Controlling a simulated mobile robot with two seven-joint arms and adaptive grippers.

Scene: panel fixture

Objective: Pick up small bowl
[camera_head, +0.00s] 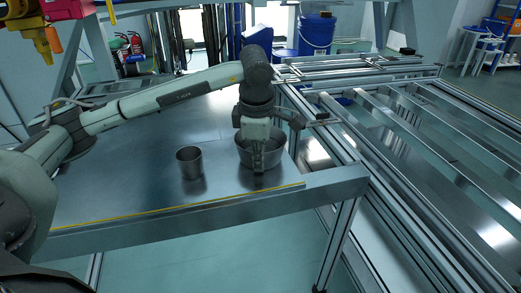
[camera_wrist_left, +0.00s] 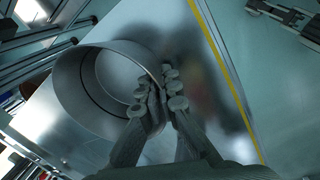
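The small bowl (camera_head: 280,151) is a round grey metal bowl near the front right of the steel table. It also shows large in the left wrist view (camera_wrist_left: 88,97), with its opening facing the camera. My left gripper (camera_head: 259,169) points down at the bowl's near side. In the left wrist view its two fingers (camera_wrist_left: 160,90) are close together at the bowl's rim, one on each side of the wall, and look shut on it. I cannot tell whether the bowl's base touches the table. My right gripper is not in view.
A metal cup (camera_head: 189,164) stands on the table (camera_head: 110,190) left of the bowl. A yellow line (camera_head: 150,215) runs along the table's front edge. A metal rail frame (camera_head: 345,140) adjoins on the right. The table's left part is clear under my arm.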

